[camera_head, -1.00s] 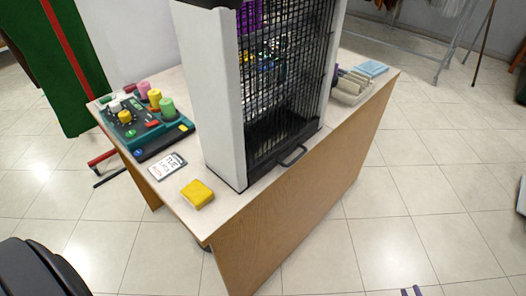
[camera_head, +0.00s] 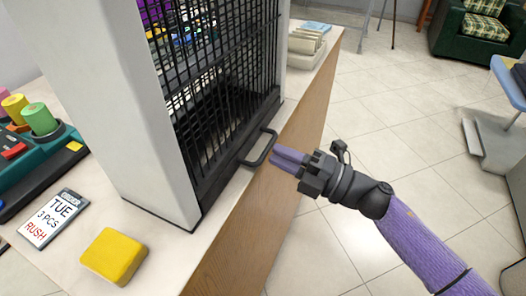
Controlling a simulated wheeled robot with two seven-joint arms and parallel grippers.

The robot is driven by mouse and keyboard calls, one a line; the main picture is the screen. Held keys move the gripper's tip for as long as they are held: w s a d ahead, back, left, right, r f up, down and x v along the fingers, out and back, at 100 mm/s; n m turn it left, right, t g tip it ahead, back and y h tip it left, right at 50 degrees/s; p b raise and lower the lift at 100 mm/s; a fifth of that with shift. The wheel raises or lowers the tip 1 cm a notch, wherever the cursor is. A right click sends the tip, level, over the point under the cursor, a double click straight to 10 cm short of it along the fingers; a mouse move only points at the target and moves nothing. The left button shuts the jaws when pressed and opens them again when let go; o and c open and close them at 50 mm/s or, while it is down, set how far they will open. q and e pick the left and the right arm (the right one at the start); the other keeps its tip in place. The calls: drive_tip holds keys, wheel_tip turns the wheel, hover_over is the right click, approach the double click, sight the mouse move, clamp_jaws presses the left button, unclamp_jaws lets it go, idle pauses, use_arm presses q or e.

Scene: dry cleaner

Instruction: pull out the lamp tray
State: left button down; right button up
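The lamp tray (camera_head: 228,170) is a dark tray low at the front of a black wire-mesh unit with pale side panels. Its black bar handle (camera_head: 269,150) sticks out over the table's front edge. The tray appears pushed in under the mesh. My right gripper (camera_head: 275,155), with purple fingers, comes in from the right with its tips at the outer side of the handle. The two fingers lie close together, and I cannot tell whether they are parted or whether they touch the bar. My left gripper is not in view.
A yellow block (camera_head: 114,257) and a "TUE 3 PCS RUSH" card (camera_head: 54,217) lie on the table left of the unit. A teal device with coloured spools (camera_head: 40,120) stands farther left. The floor (camera_head: 400,110) right of the table is mostly clear.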

sight(267, 148)
drive_tip(key=x, duration=0.3)
drive_tip(key=shift+a, duration=0.15)
clamp_jaws()
drive_tip(key=shift+f, duration=0.1)
idle(1.1)
